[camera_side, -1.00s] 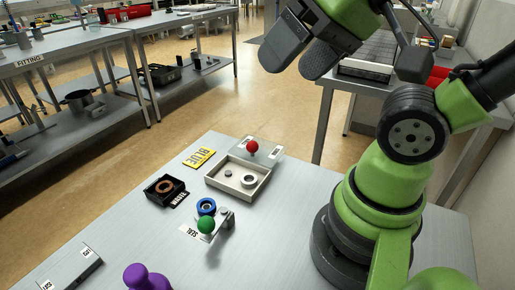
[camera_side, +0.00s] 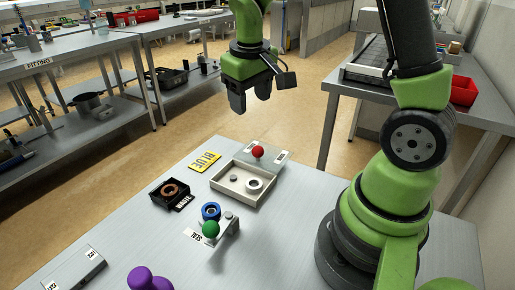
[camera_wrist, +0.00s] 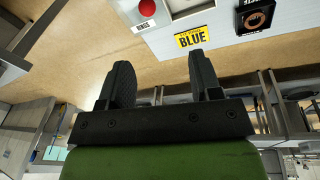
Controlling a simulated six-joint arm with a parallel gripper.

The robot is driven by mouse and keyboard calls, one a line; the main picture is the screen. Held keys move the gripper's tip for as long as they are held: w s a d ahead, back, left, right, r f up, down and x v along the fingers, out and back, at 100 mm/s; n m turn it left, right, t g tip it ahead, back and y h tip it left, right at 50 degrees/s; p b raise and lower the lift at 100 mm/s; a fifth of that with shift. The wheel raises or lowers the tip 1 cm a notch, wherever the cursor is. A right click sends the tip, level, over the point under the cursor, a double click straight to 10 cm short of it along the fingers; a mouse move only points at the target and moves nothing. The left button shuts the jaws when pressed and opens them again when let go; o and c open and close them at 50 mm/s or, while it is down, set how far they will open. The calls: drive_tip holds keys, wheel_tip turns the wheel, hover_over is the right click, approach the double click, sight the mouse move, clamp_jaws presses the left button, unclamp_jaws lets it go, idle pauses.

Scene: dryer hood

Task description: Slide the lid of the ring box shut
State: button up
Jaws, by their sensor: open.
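The ring box (camera_side: 225,187) is a shallow pale tray on the table with a white ring (camera_side: 254,186) and a small grey piece (camera_side: 233,178) inside. Its lid (camera_side: 275,156) is a flat grey plate with a red knob (camera_side: 258,152). The lid sits at the box's far right end, leaving most of the box uncovered. My gripper (camera_side: 250,105) points down, open and empty, above and beyond the box and apart from the knob. In the wrist view, the red knob (camera_wrist: 147,8) is at the top edge, beyond my open fingers (camera_wrist: 160,65); the box is partly cut off.
A yellow BLUE sign (camera_side: 205,161) lies left of the box. A black waste box (camera_side: 170,191), blue ring (camera_side: 211,211), green knob on a bracket (camera_side: 210,229) and purple object (camera_side: 146,279) are nearer.

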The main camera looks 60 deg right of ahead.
drive_tip(key=g, duration=0.2)
approach(257, 147)
drive_tip(key=shift+n+h, duration=0.3)
drive_tip(key=shift+n, duration=0.1)
drive_tip(key=x, duration=1)
drive_tip(key=shift+a+f, duration=0.2)
drive_tip(key=shift+f, duration=0.1)
drive_tip(key=shift+c, duration=0.2)
